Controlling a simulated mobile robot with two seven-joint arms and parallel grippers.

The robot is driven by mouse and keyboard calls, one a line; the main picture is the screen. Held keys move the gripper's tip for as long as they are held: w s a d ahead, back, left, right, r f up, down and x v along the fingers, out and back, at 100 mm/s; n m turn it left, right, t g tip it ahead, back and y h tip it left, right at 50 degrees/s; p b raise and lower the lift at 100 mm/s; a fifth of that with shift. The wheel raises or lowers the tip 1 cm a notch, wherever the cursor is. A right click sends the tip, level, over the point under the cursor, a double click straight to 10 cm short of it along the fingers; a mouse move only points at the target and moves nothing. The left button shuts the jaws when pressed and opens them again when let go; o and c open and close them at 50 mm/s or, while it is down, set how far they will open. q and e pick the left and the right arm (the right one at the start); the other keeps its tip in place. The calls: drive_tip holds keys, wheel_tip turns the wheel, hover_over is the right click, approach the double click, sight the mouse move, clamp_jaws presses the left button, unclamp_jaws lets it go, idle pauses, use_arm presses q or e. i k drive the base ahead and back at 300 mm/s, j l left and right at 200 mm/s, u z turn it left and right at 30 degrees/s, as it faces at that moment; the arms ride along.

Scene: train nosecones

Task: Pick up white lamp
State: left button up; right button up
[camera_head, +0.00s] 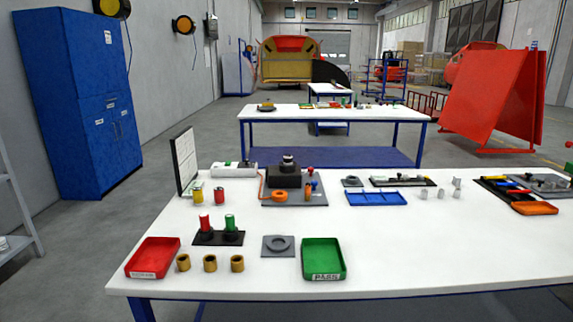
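Several small whitish cylinders (440,193) stand on the right half of the near white table, just right of a blue tray. They may be white lamps, but they are too small to tell for sure. A red lamp (205,223) and a green lamp (230,223) stand upright on a black holder (217,239) at the left. A yellow lamp (197,192) and a red one (219,196) stand behind them. Neither of my grippers is in view.
The near table (400,255) has free room at its front right. On it are a red tray (152,257), a green tray (323,259), brass rings (210,263), a grey plate (279,246), a blue tray (377,198) and an orange tray (534,208). A second table (290,112) stands behind.

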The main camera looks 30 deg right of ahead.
sight(288, 159)
drive_tip(key=i+j+u, duration=0.6)
drive_tip(key=u, duration=0.2)
drive_tip(key=i+j+u, duration=0.1)
drive_tip(key=i+u, duration=0.3)
drive_tip(key=i+j+u, duration=0.15)
drive_tip(key=i, duration=0.4)
drive_tip(key=i+j+u, duration=0.15)
drive_tip(key=i, duration=0.4)
drive_tip(key=i+l+z, duration=0.1)
drive_tip(key=i+z, duration=0.4)
drive_tip(key=z, duration=0.25)
drive_tip(key=i+z, duration=0.35)
drive_tip(key=i+l+z, duration=0.15)
drive_tip(key=i+z, duration=0.65)
drive_tip(key=z, duration=0.2)
drive_tip(key=i+z, duration=0.3)
drive_tip(key=i, duration=0.3)
drive_tip(key=i+j+z, duration=0.15)
drive_tip(key=i+z, duration=0.15)
drive_tip(key=i, duration=0.25)
drive_tip(key=i+z, duration=0.35)
drive_tip(key=i+j+z, duration=0.1)
drive_tip(key=z, duration=0.3)
drive_tip(key=i+j+z, duration=0.2)
drive_tip(key=z, duration=0.15)
drive_tip(key=i, duration=0.05)
